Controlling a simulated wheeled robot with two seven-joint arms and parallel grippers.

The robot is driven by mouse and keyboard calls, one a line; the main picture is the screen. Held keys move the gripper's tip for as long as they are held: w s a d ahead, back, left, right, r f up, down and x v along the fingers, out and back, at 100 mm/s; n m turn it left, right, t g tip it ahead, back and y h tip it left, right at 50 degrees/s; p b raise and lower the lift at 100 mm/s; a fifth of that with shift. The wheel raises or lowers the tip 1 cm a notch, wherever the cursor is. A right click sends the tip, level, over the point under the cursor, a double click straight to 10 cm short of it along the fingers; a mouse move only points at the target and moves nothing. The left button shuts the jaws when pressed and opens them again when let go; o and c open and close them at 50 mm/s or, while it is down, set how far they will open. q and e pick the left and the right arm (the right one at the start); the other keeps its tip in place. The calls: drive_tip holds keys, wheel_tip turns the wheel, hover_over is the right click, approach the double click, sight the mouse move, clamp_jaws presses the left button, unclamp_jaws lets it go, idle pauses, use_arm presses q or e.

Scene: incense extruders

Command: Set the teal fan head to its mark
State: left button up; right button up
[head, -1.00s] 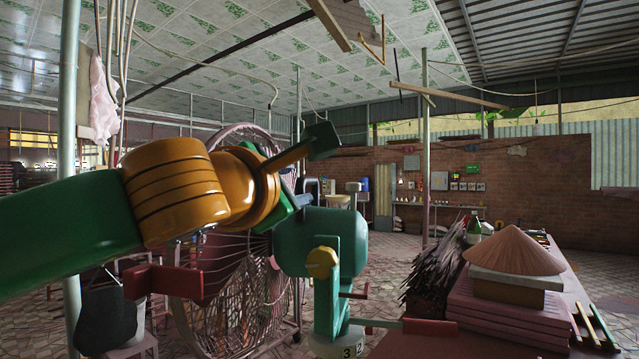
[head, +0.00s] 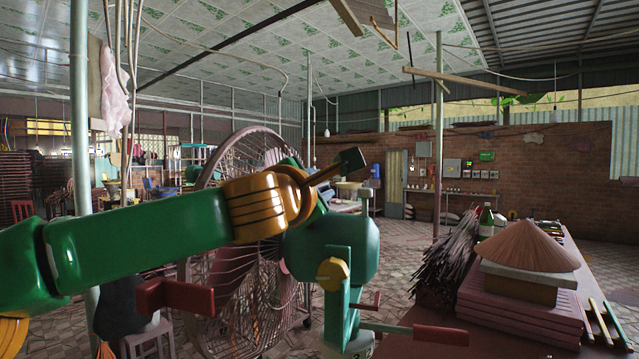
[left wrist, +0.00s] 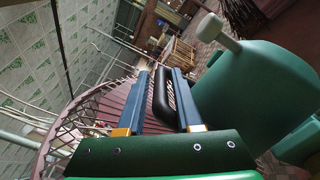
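A white collar at the bottom edge carries partly cut-off numbers. In the left wrist view the fan head (left wrist: 262,85) fills the right side. My left gripper (left wrist: 160,73) is open, its two blue fingers on either side of a black handle (left wrist: 163,95). The handle lies closer to the right finger; I cannot tell whether they touch. My right gripper is out of view.
Red blocks stand left (head: 175,297) and right (head: 441,335) of the bracket. At right, a table holds a conical hat (head: 530,246), pink stacked slabs (head: 520,305), dark incense sticks (head: 447,262) and a green bottle (head: 486,220). A pole (head: 80,150) rises at left.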

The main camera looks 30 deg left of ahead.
use_arm(q)
clamp_jaws()
drive_tip(key=shift+s, duration=0.1)
idle(1.1)
